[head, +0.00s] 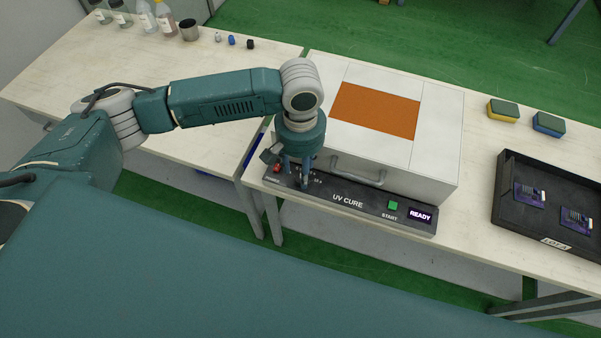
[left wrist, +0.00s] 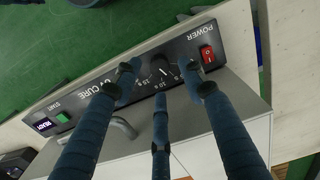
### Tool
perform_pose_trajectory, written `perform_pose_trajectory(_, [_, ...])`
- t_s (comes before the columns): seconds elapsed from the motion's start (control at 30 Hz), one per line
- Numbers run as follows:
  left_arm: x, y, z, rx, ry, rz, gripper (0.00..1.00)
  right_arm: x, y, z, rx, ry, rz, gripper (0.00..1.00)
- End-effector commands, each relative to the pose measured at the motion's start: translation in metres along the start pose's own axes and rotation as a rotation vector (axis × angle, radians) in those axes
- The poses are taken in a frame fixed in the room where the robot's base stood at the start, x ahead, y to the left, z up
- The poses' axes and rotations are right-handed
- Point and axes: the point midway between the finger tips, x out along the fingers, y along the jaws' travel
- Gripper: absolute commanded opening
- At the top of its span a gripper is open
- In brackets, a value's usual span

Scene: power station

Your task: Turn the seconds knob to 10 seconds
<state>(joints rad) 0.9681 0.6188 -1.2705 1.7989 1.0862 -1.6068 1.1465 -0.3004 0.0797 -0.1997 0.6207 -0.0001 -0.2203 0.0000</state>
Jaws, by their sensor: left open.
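The UV cure box's black control panel (head: 345,202) faces me, with white "UV CURE" lettering. The round black seconds knob (left wrist: 160,67) shows in the left wrist view, with a light pointer mark and small numbers around it. I cannot clearly read which number it points to. My left gripper (head: 300,180) points down over the left part of the panel and hides the knob in the head view. In the left wrist view its fingers are open and spread around the knob, with a gap on both sides; contact is not clear. My right gripper is not in view.
A red power switch (left wrist: 207,54) sits beside the knob. The green start button (head: 393,205) and a display (head: 420,216) reading READY are at the panel's right. A metal handle (head: 358,180) sticks out above the panel. A black tray (head: 502,222) stands right.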

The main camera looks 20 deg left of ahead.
Motion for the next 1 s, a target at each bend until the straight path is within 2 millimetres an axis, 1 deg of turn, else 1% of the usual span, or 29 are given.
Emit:
perform_pose_trajectory(0.03, [0.009, -0.001, 0.001, 0.000, -0.003, -0.002, 0.42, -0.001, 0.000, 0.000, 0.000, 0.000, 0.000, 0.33])
perform_pose_trajectory(0.2, [0.026, 0.000, 0.001, 0.001, -0.001, -0.001, 0.42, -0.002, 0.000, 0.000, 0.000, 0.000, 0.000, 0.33])
perform_pose_trajectory(0.33, [0.032, 0.000, 0.000, 0.002, 0.001, 0.000, 0.42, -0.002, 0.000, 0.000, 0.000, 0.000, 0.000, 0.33])
perform_pose_trajectory(0.57, [0.033, 0.000, 0.000, 0.002, 0.001, 0.000, 0.42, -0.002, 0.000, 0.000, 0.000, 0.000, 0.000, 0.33])
perform_pose_trajectory(0.67, [0.032, 0.000, 0.000, 0.002, 0.001, 0.000, 0.24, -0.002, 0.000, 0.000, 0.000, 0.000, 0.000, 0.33])
perform_pose_trajectory(0.7, [0.032, 0.000, 0.000, 0.002, 0.001, 0.000, 0.16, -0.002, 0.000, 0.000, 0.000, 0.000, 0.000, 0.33])
perform_pose_trajectory(0.77, [0.032, 0.000, 0.000, 0.002, 0.001, 0.000, 0.04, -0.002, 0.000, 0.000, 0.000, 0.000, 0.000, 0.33])
perform_pose_trajectory(0.8, [0.032, 0.000, 0.000, 0.002, 0.001, 0.000, 0.00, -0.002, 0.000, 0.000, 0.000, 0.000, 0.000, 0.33])
perform_pose_trajectory(1.0, [0.032, 0.000, 0.000, 0.008, 0.000, -0.001, 0.00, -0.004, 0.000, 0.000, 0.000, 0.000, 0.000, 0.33])
